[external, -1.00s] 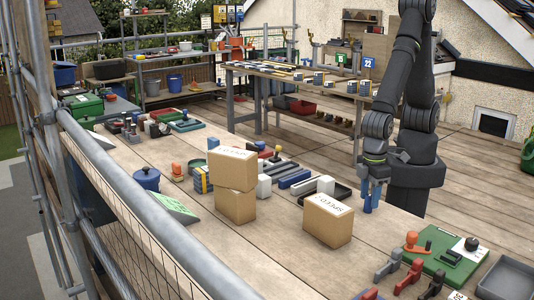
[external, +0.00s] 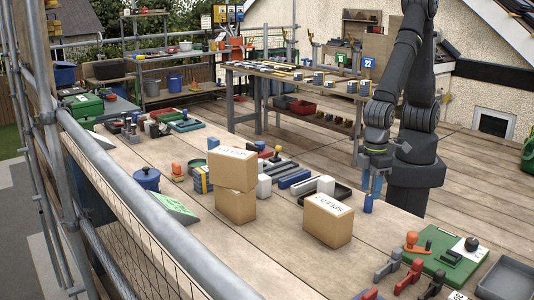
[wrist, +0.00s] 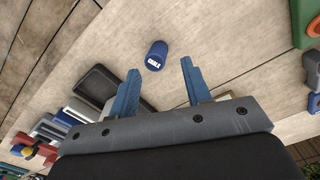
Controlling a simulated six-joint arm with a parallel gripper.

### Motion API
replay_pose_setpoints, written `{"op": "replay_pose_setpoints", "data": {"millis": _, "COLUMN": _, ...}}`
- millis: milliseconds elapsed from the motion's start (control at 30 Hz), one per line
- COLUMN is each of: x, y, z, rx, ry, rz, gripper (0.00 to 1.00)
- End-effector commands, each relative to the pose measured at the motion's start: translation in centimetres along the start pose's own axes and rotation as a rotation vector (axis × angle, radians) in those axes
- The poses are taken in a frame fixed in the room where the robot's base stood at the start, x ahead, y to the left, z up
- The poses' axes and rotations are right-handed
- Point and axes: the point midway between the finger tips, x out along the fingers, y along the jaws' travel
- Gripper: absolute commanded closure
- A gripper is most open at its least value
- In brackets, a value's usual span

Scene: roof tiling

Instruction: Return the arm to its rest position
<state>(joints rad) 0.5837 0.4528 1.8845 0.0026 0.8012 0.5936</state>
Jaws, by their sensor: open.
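My arm reaches down over the near workbench in the external view. My gripper (external: 371,183) is open and points down above the bench, with nothing between its fingers. In the wrist view my gripper (wrist: 160,70) shows two blue fingers spread apart. A small blue cylinder (external: 368,203) with a white label stands on the bench just under the fingertips, apart from them. In the wrist view the blue cylinder (wrist: 156,55) appears just beyond the gap between the fingers.
A cardboard box (external: 328,221) and two stacked boxes (external: 235,188) stand left of my gripper. A dark tray (external: 338,191) lies close by on the left. A green board (external: 447,256) and clamps (external: 405,277) lie at the front right. A second workbench (external: 300,82) stands behind.

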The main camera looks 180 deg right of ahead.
Motion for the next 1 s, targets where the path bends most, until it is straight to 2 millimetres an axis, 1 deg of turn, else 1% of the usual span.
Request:
{"op": "replay_pose_setpoints", "data": {"millis": 33, "x": 1.1, "y": 0.0, "z": 0.1, "rx": 0.0, "ry": -0.004, "rz": 0.003, "gripper": 0.56}}
{"op": "replay_pose_setpoints", "data": {"millis": 200, "x": 4.0, "y": 0.1, "z": 0.1, "rx": 0.0, "ry": -0.003, "rz": 0.003, "gripper": 0.56}}
{"op": "replay_pose_setpoints", "data": {"millis": 233, "x": 4.0, "y": 0.0, "z": 0.1, "rx": 0.0, "ry": -0.001, "rz": 0.001, "gripper": 0.56}}
{"op": "replay_pose_setpoints", "data": {"millis": 300, "x": 2.2, "y": -0.1, "z": -0.1, "rx": 0.0, "ry": 0.005, "rz": -0.004, "gripper": 0.56}}
{"op": "replay_pose_setpoints", "data": {"millis": 467, "x": -0.7, "y": 0.0, "z": -0.1, "rx": 0.0, "ry": 0.003, "rz": -0.004, "gripper": 0.56}}
{"op": "replay_pose_setpoints", "data": {"millis": 600, "x": -2.1, "y": 2.6, "z": -0.3, "rx": 0.005, "ry": 0.001, "rz": -0.002, "gripper": 0.56}}
{"op": "replay_pose_setpoints", "data": {"millis": 1000, "x": -6.1, "y": 9.4, "z": -0.8, "rx": 0.005, "ry": 0.001, "rz": -0.001, "gripper": 0.56}}
